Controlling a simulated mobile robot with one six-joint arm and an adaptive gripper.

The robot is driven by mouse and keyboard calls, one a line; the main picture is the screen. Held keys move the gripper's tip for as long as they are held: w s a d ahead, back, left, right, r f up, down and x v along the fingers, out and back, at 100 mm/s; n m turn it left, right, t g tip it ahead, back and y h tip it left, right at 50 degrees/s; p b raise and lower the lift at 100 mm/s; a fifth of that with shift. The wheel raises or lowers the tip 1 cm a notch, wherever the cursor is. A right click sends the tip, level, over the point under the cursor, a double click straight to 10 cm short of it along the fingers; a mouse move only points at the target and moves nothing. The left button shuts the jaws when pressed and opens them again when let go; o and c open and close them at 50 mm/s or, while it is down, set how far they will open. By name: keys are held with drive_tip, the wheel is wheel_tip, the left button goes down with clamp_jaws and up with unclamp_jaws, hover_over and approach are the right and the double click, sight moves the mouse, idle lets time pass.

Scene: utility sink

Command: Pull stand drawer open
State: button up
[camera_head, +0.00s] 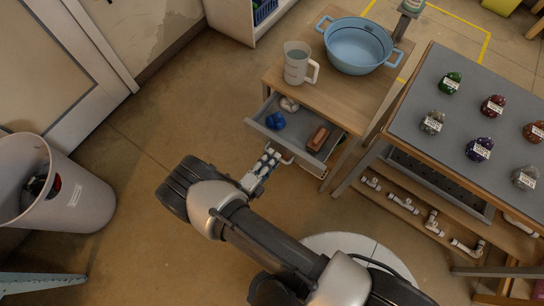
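The wooden stand (345,95) is at upper centre. Its grey drawer (314,170) is pulled partly out, so its inside shows. In it lie a blue object (275,121), a pale round object (289,104) and a reddish-brown block (318,138). The drawer's handle (287,157) is on its front, facing my arm. My gripper (270,157) is right at the handle, at the drawer's front. Its fingers are small and partly overlap the handle, so I cannot tell whether they are closed around it.
A blue basin (358,48) and a measuring jug (297,65) stand on the stand's top. A bin (85,205) stands at left. Floor between bin and stand is clear.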

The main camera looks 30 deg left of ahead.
drive_tip(key=d+v, duration=0.1)
drive_tip(key=v, duration=0.9)
drive_tip(key=shift+s+a, duration=0.3)
drive_tip(key=shift+a, duration=0.15)
drive_tip(key=shift+r, duration=0.2)
